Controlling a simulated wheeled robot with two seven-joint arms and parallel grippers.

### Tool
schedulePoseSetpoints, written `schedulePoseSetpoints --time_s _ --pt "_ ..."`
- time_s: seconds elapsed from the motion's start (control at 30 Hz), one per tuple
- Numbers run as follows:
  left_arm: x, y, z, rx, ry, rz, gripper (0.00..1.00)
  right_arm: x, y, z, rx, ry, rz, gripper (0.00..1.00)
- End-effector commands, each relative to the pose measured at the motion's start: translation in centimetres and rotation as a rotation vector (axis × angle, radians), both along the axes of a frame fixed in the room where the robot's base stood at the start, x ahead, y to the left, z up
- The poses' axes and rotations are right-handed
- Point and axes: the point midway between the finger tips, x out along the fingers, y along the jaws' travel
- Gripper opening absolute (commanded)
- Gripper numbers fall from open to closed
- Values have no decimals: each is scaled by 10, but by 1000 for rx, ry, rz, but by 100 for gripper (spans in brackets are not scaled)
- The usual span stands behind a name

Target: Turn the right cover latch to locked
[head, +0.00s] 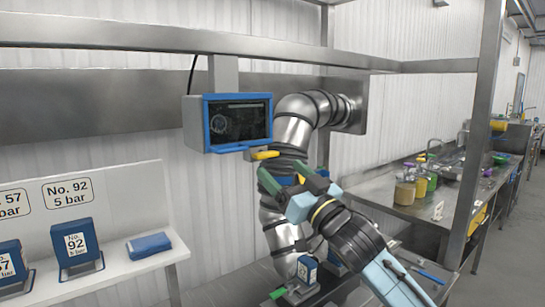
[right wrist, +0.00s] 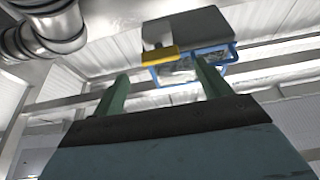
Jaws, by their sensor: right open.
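A yellow lever (head: 265,154) sticks out beneath the lower right corner of the blue-framed screen box (head: 207,125). It may be the right cover latch; I cannot tell for sure, nor whether it is locked. The yellow lever (right wrist: 160,54) also shows in the right wrist view, ahead of and between the fingertips, apart from them. My right gripper (head: 285,172) is open, its green fingers in front of the steel pipe, below and right of the lever. A small blue and yellow part shows between the fingers. The right gripper (right wrist: 160,72) looks empty. My left gripper is out of view.
The bent steel pipe (head: 293,130) with black bands stands close behind my right gripper. A steel rail (head: 130,35) crosses above. A white shelf (head: 135,268) with blue labelled blocks is at left. A counter (head: 400,205) with jars is at right.

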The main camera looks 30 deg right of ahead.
Motion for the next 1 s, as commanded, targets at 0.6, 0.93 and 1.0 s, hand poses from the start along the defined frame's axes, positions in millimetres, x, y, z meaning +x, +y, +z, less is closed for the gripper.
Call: schedulePoseSetpoints --time_s 0.6,0.93,1.0 --pt "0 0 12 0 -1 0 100 45 4 17 0 2 -1 76" --pt "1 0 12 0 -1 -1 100 44 3 17 0 2 -1 46" --pt "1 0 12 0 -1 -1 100 44 3 17 0 2 -1 37"
